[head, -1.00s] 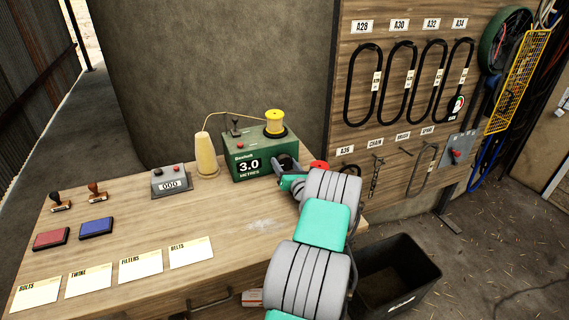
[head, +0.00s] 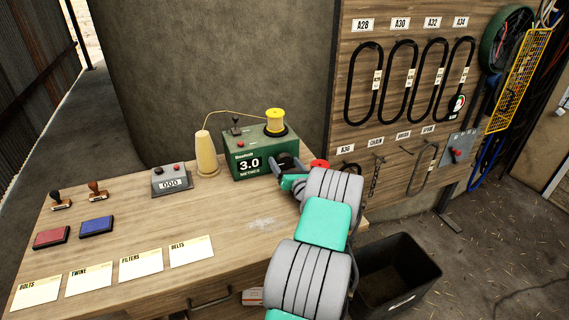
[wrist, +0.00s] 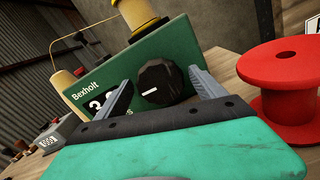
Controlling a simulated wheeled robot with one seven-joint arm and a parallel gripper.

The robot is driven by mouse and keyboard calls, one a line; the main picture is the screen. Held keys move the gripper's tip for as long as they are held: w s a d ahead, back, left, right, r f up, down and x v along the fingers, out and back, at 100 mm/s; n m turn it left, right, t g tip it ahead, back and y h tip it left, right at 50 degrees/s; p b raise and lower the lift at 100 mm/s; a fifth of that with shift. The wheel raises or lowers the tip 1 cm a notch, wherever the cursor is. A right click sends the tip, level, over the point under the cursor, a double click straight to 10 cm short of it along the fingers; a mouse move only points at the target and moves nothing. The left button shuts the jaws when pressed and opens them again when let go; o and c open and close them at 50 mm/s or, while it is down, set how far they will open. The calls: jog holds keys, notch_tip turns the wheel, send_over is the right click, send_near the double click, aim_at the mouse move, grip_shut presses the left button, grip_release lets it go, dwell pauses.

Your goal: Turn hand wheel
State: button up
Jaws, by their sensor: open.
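The green Bexholt machine (head: 254,156) stands at the right end of the bench, its display reading 3.0 metres. In the wrist view its black round knob (wrist: 160,83), with a white mark, sits on the green front (wrist: 84,78); this is the only wheel-like control I see, and I cannot tell whether it is the hand wheel. My gripper (wrist: 160,97) is open, with one grey finger on each side of the knob. I cannot tell whether the fingers touch it. In the head view my gripper (head: 290,172) hides the knob's area.
A red spool (wrist: 285,92) stands close on the right of my gripper. A yellow spool (head: 275,121) sits on the machine and a twine cone (head: 207,155) beside it. A grey counter box (head: 172,181) reads 000.

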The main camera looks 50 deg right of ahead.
jog(key=b+v, duration=0.1)
jog(key=v, duration=0.5)
jog(key=shift+s, duration=0.3)
jog(key=shift+s+a, duration=0.25)
jog(key=shift+a, duration=0.05)
